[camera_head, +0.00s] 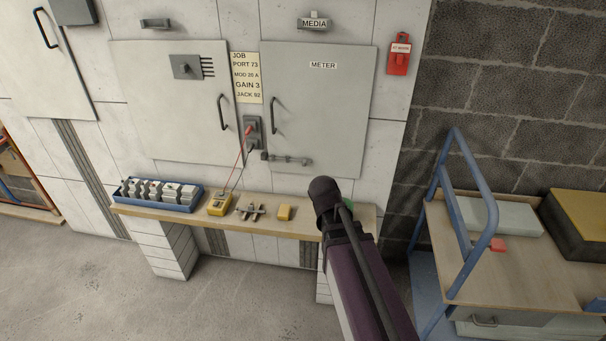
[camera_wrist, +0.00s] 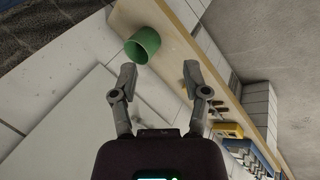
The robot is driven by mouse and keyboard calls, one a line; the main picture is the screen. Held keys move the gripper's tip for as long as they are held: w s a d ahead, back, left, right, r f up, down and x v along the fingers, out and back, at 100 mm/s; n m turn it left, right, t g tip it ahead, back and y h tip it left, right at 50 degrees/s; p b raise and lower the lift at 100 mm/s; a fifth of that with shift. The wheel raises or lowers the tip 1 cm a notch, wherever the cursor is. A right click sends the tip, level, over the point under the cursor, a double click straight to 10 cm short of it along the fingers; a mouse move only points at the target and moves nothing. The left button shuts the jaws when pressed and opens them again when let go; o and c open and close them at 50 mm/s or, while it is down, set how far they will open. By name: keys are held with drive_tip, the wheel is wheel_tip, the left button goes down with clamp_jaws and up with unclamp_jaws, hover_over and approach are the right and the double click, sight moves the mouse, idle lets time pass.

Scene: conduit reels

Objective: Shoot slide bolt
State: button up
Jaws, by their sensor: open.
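The slide bolt (camera_head: 287,159) is a grey horizontal bar with small knobs. It sits low on the grey door labelled METER (camera_head: 335,100), near its lower left corner and below the door's handle. I cannot make out the bolt in the wrist view. My gripper (camera_wrist: 158,72) shows in the wrist view with its two fingers apart and nothing between them. In the head view my arm hides the gripper; the arm's end is to the right of the bolt and lower in the picture, in front of the shelf.
A wooden shelf (camera_head: 230,220) below the doors holds a blue tray (camera_head: 158,205), a yellow meter with leads (camera_head: 220,205), a yellow block (camera_head: 284,212) and a green cup (camera_wrist: 143,46). A trolley with a blue rail (camera_head: 466,190) stands at right. Floor at left is clear.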

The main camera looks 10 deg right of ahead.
drive_tip(key=w+d+f+n+t+h+b, duration=0.1)
drive_tip(key=w+f+n+t+h+b, duration=0.15)
drive_tip(key=w+n+b, duration=0.35)
drive_tip(key=n+t+y+b, duration=0.1)
drive_tip(key=n+t+b, duration=1.2)
drive_tip(key=n, duration=0.8)
approach(304, 164)
drive_tip(key=shift+s+a+r+g+b, duration=0.25)
drive_tip(key=shift+s+g+b, duration=0.05)
drive_tip(key=shift+s, duration=0.25)
drive_tip(key=shift+s+a+r+g+b, duration=0.2)
drive_tip(key=shift+s+r+g+b, duration=0.15)
drive_tip(key=shift+s, duration=0.2)
drive_tip(key=shift+s+a+r+g+b, duration=0.2)
drive_tip(key=shift+s+a+g+b, duration=0.1)
drive_tip(key=shift+s, duration=0.25)
drive_tip(key=shift+w+d, duration=0.1)
drive_tip(key=shift+w, duration=0.05)
drive_tip(key=x, duration=1.3)
drive_tip(key=shift+w+f, duration=0.15)
drive_tip(key=shift+w, duration=0.15)
drive_tip(key=shift+c, duration=0.2)
